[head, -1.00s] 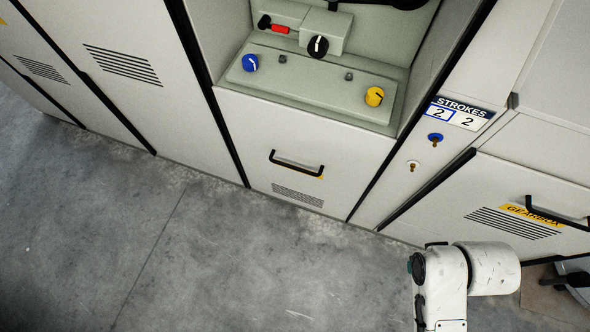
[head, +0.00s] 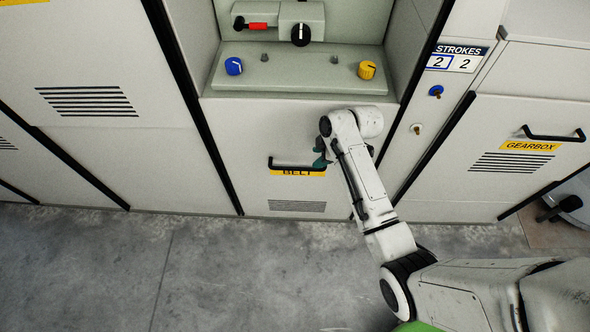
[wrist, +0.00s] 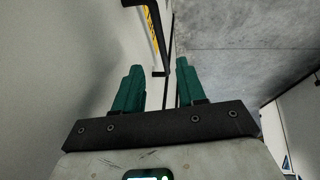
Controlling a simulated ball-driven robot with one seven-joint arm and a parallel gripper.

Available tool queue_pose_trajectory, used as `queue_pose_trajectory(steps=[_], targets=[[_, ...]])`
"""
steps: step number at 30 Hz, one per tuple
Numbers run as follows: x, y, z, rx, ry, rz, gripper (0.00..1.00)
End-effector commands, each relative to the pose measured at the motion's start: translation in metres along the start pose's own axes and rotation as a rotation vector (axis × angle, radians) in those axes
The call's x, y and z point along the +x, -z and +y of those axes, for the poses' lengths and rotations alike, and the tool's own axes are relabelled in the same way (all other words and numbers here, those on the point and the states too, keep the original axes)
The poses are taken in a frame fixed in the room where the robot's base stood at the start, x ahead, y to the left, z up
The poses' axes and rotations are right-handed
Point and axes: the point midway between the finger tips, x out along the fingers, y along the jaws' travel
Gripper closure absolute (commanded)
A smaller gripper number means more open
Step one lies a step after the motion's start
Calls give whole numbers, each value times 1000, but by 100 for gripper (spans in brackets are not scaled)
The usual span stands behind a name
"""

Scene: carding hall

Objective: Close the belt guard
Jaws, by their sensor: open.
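The belt guard (head: 240,140) is the pale panel below the control recess in the head view. It has a black bar handle (head: 290,167), a yellow BELT label (head: 285,173) and vent slots. I cannot tell whether the panel is fully flush with its frame. My gripper (head: 319,158) is at the right end of the handle, mostly hidden behind my wrist. In the wrist view, my gripper's two green fingers (wrist: 158,68) are apart with nothing between them. The black handle (wrist: 154,20) and yellow label show beyond the fingertips; I see no clear contact.
The concrete floor (head: 230,270) in front is clear.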

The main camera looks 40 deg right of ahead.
Motion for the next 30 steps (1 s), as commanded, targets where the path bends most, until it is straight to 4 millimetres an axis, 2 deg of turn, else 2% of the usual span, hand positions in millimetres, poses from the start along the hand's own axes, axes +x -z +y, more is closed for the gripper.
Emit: queue_pose_trajectory(steps=[9,15,21,29,30], targets=[[59,0,-1,-1,4,-2,60],[85,0,-1,0,2,-1,60],[95,0,-1,1,0,-1,60],[95,0,-1,1,0,-1,60],[95,0,-1,1,0,-1,63]])
